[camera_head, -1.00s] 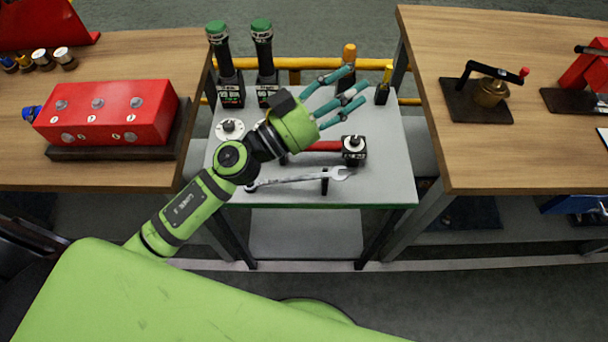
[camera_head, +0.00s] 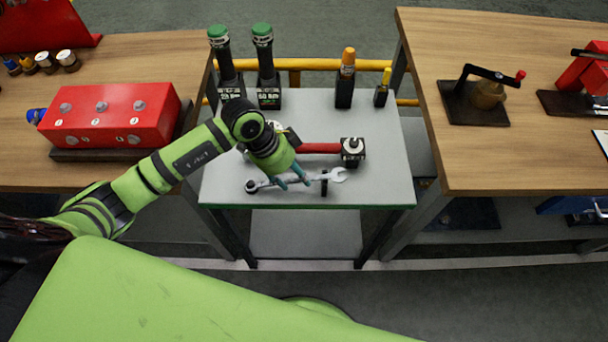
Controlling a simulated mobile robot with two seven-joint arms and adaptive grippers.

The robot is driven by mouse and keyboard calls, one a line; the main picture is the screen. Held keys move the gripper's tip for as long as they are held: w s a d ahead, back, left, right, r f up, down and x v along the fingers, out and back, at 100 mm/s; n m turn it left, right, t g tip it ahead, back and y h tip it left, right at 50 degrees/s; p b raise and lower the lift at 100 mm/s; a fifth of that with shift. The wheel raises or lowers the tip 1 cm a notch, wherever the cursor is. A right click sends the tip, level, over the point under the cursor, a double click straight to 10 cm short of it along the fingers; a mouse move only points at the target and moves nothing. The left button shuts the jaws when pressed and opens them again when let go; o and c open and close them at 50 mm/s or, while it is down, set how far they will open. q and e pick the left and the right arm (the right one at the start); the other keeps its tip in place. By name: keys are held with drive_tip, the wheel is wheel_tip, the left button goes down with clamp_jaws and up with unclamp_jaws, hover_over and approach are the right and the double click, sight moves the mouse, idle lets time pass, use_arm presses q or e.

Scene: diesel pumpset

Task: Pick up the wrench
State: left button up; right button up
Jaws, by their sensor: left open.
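The wrench (camera_head: 316,178) is a silver spanner lying along the front of the small grey table (camera_head: 385,118), with a ring end at left and an open jaw at right. A small black holder (camera_head: 324,187) stands at its shaft near the right end. My left gripper (camera_head: 293,182) is open and points down at the wrench's shaft, with its teal fingertips over or beside it. I cannot tell whether they touch the wrench. The hand and fingers hide part of the shaft. My right gripper is not in view.
Behind the wrench lies a red-handled tool (camera_head: 320,148) with a dark block (camera_head: 352,151) at its right end. Two green-topped black tools (camera_head: 265,65) and two yellow-topped ones stand at the table's back. Wooden benches flank it; a red box (camera_head: 110,115) is on the left one.

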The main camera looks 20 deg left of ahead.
sight(297, 181)
use_arm(q)
drive_tip(key=shift+x, duration=1.6)
drive_tip(key=shift+s+r, duration=0.1)
clamp_jaws()
